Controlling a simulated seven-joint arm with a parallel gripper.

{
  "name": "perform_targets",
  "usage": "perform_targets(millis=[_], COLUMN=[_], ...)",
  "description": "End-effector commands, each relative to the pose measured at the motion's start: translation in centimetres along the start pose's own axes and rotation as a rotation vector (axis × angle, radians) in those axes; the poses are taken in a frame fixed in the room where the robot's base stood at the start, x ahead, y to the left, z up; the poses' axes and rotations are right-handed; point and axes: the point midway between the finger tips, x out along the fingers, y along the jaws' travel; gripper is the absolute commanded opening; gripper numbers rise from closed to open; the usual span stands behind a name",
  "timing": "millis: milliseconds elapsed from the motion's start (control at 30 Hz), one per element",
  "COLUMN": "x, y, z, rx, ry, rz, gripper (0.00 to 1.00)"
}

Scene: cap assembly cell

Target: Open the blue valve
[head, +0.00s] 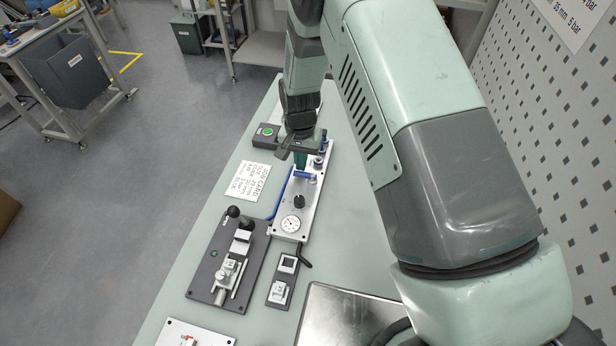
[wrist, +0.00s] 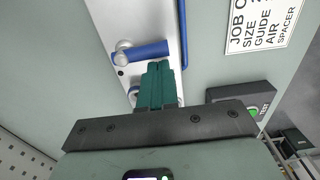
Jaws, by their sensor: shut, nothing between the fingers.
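A blue valve lever (head: 303,174) with a silver pivot sits on the light metal panel (head: 289,217) in the head view. In the wrist view the same lever (wrist: 148,51) lies crosswise over the panel, its silver pivot at its left end. My gripper (head: 299,164) points down over the panel. Its green fingers (wrist: 159,66) are together and empty, with the tips close beside the lever; I cannot tell whether they touch it. A second blue and silver fitting (head: 322,147) is farther back on the panel, partly hidden behind the fingers in the wrist view.
The panel also carries a black knob (head: 299,201) and a round gauge (head: 291,224). A blue hose (wrist: 183,30) runs along its edge. A dark box with a green button (head: 266,132) and a printed job card (head: 250,182) lie beside it. A dark fixture (head: 215,255) stands nearer.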

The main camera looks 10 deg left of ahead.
Motion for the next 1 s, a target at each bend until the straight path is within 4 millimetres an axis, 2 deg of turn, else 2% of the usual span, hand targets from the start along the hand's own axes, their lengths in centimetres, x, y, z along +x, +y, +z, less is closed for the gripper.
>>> perform_targets(millis=[367, 1000], x=[0.1, 1.4], y=[0.0, 0.0], z=[0.0, 0.0], rx=[0.0, 0.0], ry=[0.0, 0.0], rz=[0.0, 0.0], gripper=[0.0, 0.0])
